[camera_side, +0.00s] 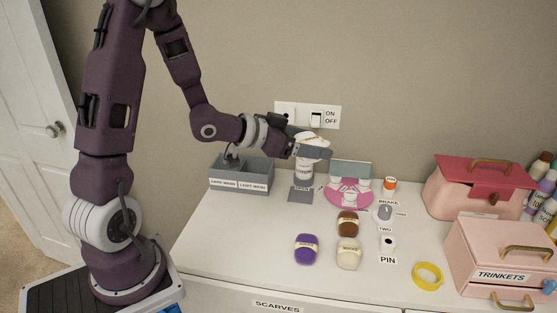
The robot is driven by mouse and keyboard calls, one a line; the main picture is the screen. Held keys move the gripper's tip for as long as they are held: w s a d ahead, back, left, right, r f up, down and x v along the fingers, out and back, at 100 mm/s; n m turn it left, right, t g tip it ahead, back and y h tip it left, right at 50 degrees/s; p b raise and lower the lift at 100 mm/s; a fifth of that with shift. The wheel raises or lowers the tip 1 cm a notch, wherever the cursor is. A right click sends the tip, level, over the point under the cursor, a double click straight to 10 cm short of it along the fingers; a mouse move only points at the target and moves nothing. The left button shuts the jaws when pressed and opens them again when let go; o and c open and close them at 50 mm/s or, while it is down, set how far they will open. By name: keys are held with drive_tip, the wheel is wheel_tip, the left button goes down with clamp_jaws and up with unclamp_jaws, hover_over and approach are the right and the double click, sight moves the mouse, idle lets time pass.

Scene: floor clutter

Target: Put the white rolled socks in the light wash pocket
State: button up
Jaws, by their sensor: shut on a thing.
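The white rolled socks (312,139) are held up in my gripper (316,150). A tan band shows on them, and the grey fingers hide part of them. My gripper is shut on them, above the white table and to the right of the grey two-pocket bin. The light wash pocket (254,187) is the right half of this bin, labelled LIGHT WASH on its front. The dark wash pocket (222,183) is the left half. My forearm passes above the bin, and the pocket insides are only partly visible.
A white cylindrical object (304,170) stands just below my gripper. Purple (306,250), brown (347,224) and cream (348,258) banded rolls lie on the table front. A pink round stand (349,196) is to the right; pink boxes (500,257) fill the right side.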

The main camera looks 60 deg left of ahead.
drive_tip(key=a+f+n+g+y, duration=0.1)
drive_tip(key=a+f+n+y, duration=0.2)
drive_tip(key=a, duration=0.6)
drive_tip(key=a+f+n+g+y, duration=0.1)
drive_tip(key=a+f+n+y, duration=0.3)
drive_tip(key=a, duration=0.4)
drive_tip(key=w+a+f+n+g+y, duration=0.1)
drive_tip(key=a+f+n+y, duration=0.2)
drive_tip(key=a, duration=0.6)
drive_tip(key=shift+a+f+n+g+y, duration=0.2)
drive_tip(key=shift+a+n+g+y, duration=0.2)
drive_tip(key=shift+y, duration=0.5)
drive_tip(key=shift+d, duration=0.1)
drive_tip(key=shift+f, duration=4.25)
drive_tip(key=o, duration=1.4)
wheel_tip(320, 180, up, 3)
hover_over(255, 176)
drive_tip(key=s, duration=0.2)
drive_tip(key=shift+w+d+f, duration=0.1)
drive_tip(key=shift+w, duration=0.1)
